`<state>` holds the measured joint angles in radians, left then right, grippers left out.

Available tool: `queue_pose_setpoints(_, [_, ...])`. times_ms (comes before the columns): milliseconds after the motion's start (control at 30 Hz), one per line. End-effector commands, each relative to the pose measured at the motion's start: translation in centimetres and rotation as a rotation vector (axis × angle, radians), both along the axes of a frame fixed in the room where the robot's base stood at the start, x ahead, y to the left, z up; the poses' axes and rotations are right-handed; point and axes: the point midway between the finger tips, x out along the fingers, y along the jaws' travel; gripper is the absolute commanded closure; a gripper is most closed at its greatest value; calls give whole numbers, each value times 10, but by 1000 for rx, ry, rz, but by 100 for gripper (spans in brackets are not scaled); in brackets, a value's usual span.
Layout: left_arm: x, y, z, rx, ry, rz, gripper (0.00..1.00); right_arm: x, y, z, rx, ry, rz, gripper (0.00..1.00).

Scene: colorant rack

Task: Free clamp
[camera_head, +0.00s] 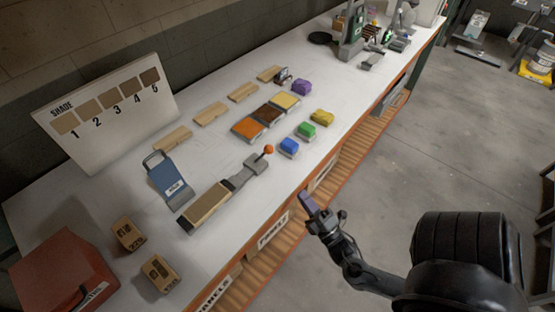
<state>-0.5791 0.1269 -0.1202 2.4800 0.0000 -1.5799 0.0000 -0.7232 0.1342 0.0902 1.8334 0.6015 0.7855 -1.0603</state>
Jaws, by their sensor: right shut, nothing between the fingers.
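A grey clamp (255,164) with an upright lever ending in an orange ball (268,149) sits near the front edge of the white bench. Its arm reaches left to the end of a long wooden block (208,203). Whether it presses on the block is too small to tell. My right gripper (307,203) is off the bench's front edge, to the lower right of the clamp and apart from it. Its fingers are shut and empty. My left gripper is not in view.
The bench (215,150) holds a blue tool (168,182), wooden strips (210,114), colour trays (267,113) and blue (289,147), green (306,130), yellow (322,117) and purple (301,87) blocks. Two small boxes (160,272) and a red case (62,268) stand lower left.

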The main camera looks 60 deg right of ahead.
Motion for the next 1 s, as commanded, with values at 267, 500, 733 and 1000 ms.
queue_pose_setpoints(267, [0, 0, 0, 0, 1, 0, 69, 2, -1, 1, 2, -1, 1, 100])
queue_pose_setpoints(500, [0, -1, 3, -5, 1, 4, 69, 21, -7, 12, 0, -3, 2, 100])
queue_pose_setpoints(733, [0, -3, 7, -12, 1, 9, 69, 56, -20, 31, 0, -3, 2, 100])
queue_pose_setpoints(1000, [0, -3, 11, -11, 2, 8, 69, 94, -35, 50, 2, -3, 1, 100])
